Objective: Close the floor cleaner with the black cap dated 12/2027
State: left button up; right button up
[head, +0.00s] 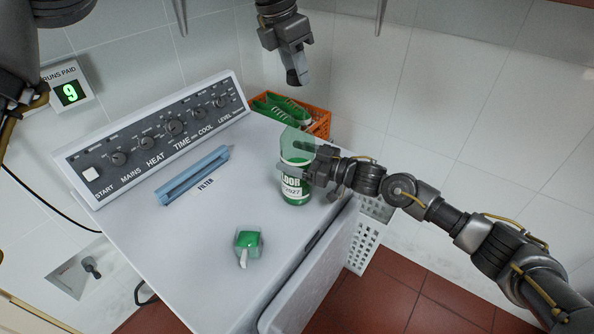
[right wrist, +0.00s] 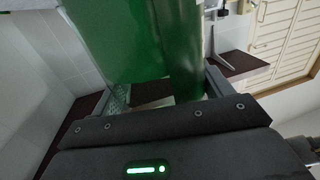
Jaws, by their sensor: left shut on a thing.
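The floor cleaner (head: 296,188) is a green bottle with a white label reading "OOR" and "2027", standing near the right edge of the white machine top. A see-through green shape (head: 296,141) shows at its upper part. My right gripper (head: 318,166) is at the bottle's upper right side. In the right wrist view its fingers stand wide apart, with green surfaces (right wrist: 185,55) in front of and between them and a gap visible. My left gripper (head: 294,76) is raised behind the bottle, shut on a small dark thing, mostly hidden by the fingers. No cap date is readable.
A clear container with green contents (head: 248,241) lies at the front of the top. A blue filter piece (head: 193,175) lies by the control panel (head: 160,135). An orange crate (head: 318,121) holding green things stands behind. The middle of the top is clear.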

jog(key=c, duration=0.8)
pick_arm(q)
send_over(298, 111)
jog(key=shift+a+f, duration=0.2)
jog(key=shift+f, duration=2.25)
jog(key=shift+s+f, duration=0.1)
jog(key=shift+f, duration=0.05)
jog(key=shift+f, duration=0.75)
jog(key=shift+f, duration=0.55)
pick_arm(e)
jog(key=c, duration=0.5)
pick_arm(q)
jog(key=m+g, duration=0.1)
jog(key=m, duration=0.2)
jog(key=m+g, duration=0.1)
jog(key=m, duration=0.2)
jog(key=shift+w+a+f+m+h, duration=0.1)
jog(key=shift+w+m+h, duration=0.1)
jog(key=shift+m+h, duration=0.2)
pick_arm(e)
jog(key=shift+c, duration=0.2)
pick_arm(q)
jog(key=m+g, duration=0.1)
jog(key=m, duration=0.4)
jog(key=shift+w+y, duration=0.1)
jog(key=shift+y, duration=0.2)
jog(key=shift+m+g, duration=0.4)
jog(key=shift+m, duration=0.2)
